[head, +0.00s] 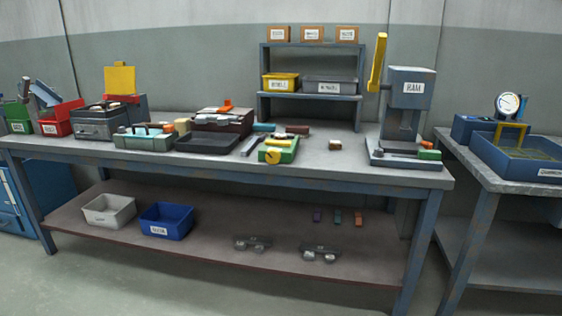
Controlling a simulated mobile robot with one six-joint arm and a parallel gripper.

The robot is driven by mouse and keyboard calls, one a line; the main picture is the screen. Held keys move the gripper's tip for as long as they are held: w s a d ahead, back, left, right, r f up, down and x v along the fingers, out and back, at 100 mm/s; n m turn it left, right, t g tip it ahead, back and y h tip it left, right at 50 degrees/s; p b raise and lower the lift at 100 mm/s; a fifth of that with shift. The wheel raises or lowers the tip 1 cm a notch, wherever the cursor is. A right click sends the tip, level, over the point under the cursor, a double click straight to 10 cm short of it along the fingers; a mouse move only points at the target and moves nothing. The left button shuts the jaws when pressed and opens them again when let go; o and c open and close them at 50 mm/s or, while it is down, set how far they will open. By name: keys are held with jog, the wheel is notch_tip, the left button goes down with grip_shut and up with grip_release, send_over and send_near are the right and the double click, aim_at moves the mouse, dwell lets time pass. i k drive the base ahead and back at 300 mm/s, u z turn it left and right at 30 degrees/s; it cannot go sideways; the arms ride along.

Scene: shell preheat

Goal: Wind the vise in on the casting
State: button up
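A small green device with a yellow round knob, which looks like the vise (285,155), sits near the front edge of the bench, right of centre. Its yellow knob (272,157) faces the front. I cannot tell at this size whether a casting sits between its jaws, or how far they are open. A small brown block (335,145) lies on the bench to its right, apart from it. I cannot tell which piece is the casting. My gripper is not in view.
The bench (360,175) has a grey press labelled RAM (409,95) at right and a black tray (207,143) left of the vise. A two-level rack (311,96) stands behind. Bare bench top lies right of the vise. A second table (490,175) holds a blue basin (525,155).

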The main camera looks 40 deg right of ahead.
aim_at(273, 156)
jog(key=z, duration=0.45)
jog(key=k, duration=1.3)
jog(key=u, duration=0.5)
jog(key=i, duration=1)
jog(key=u, duration=0.05)
